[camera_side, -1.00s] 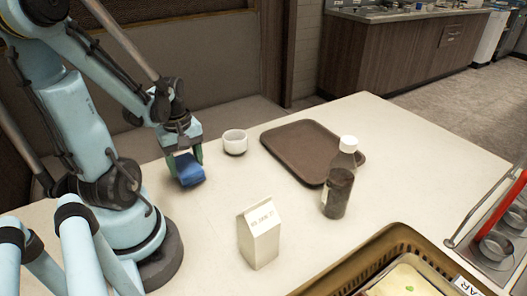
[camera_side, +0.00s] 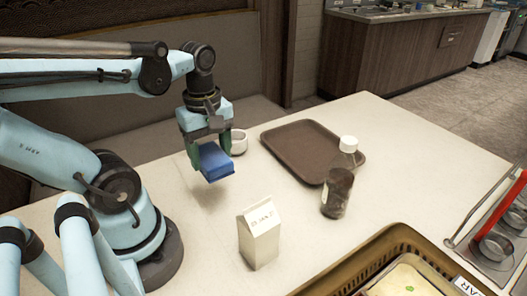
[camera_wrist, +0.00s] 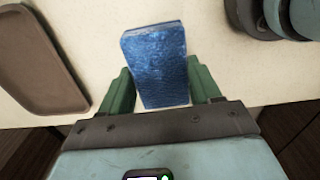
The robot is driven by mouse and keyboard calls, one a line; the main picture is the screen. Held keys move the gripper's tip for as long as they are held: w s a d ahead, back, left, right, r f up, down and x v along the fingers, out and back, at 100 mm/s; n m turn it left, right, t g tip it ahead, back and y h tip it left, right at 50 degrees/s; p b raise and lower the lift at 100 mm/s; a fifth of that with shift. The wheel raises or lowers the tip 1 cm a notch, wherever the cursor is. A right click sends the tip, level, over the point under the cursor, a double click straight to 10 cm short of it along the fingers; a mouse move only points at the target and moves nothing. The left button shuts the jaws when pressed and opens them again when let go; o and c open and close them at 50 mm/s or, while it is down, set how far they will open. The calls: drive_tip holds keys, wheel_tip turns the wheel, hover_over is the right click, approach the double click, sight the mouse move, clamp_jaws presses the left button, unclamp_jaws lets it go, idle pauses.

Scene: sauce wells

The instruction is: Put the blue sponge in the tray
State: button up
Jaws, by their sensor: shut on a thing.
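My gripper (camera_side: 209,152) is shut on the blue sponge (camera_side: 216,164) and holds it above the table, as the shadow below it shows. In the wrist view the sponge (camera_wrist: 156,65) sits between the two green fingers of my gripper (camera_wrist: 158,88). The brown tray (camera_side: 300,137) lies flat and empty on the table, to the right of the sponge and farther back in the side view. The tray (camera_wrist: 35,50) also shows at the left of the wrist view.
A white cup (camera_side: 239,143) stands just behind my gripper, partly hidden. A dark bottle with a white cap (camera_side: 338,190) stands at the tray's front right edge. A milk carton (camera_side: 259,237) stands nearer the front. A wicker-edged container (camera_side: 400,238) is at the front right.

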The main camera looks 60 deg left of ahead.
drive_tip(key=shift+w+d+r, duration=0.15)
drive_tip(key=shift+w+r, duration=0.05)
drive_tip(key=shift+w, duration=0.05)
drive_tip(key=w+d+r, duration=0.2)
drive_tip(key=w+r, duration=0.2)
drive_tip(key=w, duration=0.8)
drive_tip(key=w+d+f, duration=0.2)
drive_tip(key=w+d, duration=0.1)
drive_tip(key=w, duration=0.4)
drive_tip(key=w+d+f, duration=0.2)
drive_tip(key=w, duration=0.6)
hover_over(310, 152)
wheel_tip(310, 152, down, 6)
drive_tip(key=shift+f, duration=0.2)
drive_tip(key=shift+a+f, duration=0.1)
drive_tip(key=shift+f, duration=2)
drive_tip(key=o, duration=1)
drive_tip(key=shift+f, duration=0.15)
drive_tip(key=shift+o, duration=0.2)
